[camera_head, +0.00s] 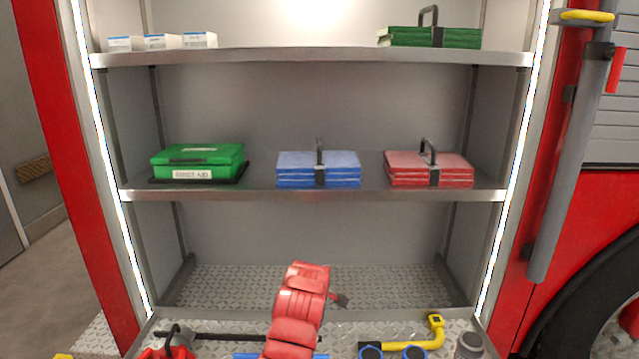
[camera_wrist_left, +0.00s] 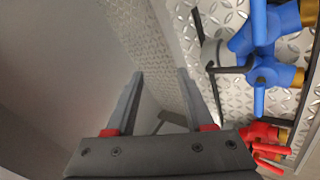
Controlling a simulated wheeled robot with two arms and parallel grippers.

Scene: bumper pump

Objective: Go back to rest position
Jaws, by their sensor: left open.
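My left gripper (camera_wrist_left: 160,74) shows in the left wrist view. Its two dark fingers with red bases are spread apart, and nothing is between them. It is beside the metal tread-plate edge, with blue and red fittings to the right. Neither gripper shows in the head view, and my right gripper is in no frame.
A shelf unit holds a green first aid box (camera_head: 197,160), a blue stack (camera_head: 318,168), a red stack (camera_head: 429,169) and a green stack (camera_head: 434,38). Below are a red segmented item (camera_head: 297,310) and a yellow pipe (camera_head: 410,343). Blue fittings (camera_wrist_left: 262,75) lie on tread plate.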

